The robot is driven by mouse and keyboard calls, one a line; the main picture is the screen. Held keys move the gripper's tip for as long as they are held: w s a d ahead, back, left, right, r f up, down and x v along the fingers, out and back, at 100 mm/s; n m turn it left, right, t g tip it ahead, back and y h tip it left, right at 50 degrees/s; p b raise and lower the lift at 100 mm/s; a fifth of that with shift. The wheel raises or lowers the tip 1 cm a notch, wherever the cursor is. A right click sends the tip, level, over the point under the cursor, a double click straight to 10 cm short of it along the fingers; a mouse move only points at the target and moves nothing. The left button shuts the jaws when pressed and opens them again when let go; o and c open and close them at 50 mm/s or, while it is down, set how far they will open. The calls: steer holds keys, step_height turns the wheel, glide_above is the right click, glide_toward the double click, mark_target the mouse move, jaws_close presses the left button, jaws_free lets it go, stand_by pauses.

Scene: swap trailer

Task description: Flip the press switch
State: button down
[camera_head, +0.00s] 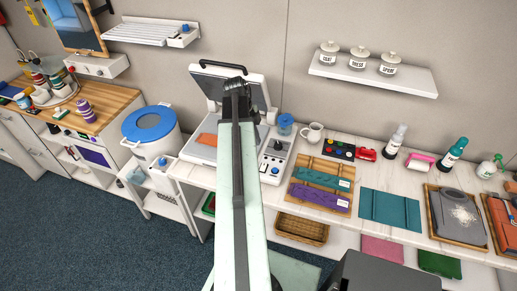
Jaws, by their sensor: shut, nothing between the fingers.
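The white press (259,93) stands on the counter at the middle back. Its lid is raised, with a black bar handle (223,66) on top. An orange piece (207,139) lies on its lower plate. A white control box (273,161) sits right of the press, with a dark knob or lever (278,145) and small blue parts near its front. I cannot tell which part is the switch. My pale green arm rises in front of the press and covers part of it and the box's left side. My gripper is not visible.
A white tub with a blue lid (150,122) stands left of the press. A blue cup (285,125) and white mug (312,133) stand behind the box. A wooden tray (346,204) with teal and purple slabs lies to its right. Shelves hang above, one holding jars (389,64).

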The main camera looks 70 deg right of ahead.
mark_target(265, 164)
steer(key=b+x, duration=0.4)
steer(key=w+b+x, duration=0.1)
steer(key=b+x, duration=0.7)
steer(key=x, duration=0.1)
steer(key=shift+w+d+f, duration=0.1)
steer(key=shift+w+f, duration=0.05)
steer(key=shift+w, duration=0.05)
steer(key=shift+f, duration=0.1)
steer(key=shift+d+f+b, duration=0.2)
steer(key=shift+f+b, duration=0.2)
steer(key=shift+b, duration=0.05)
steer(key=shift+a+r, duration=0.15)
steer(key=shift+r, duration=0.1)
steer(key=shift+a, duration=0.1)
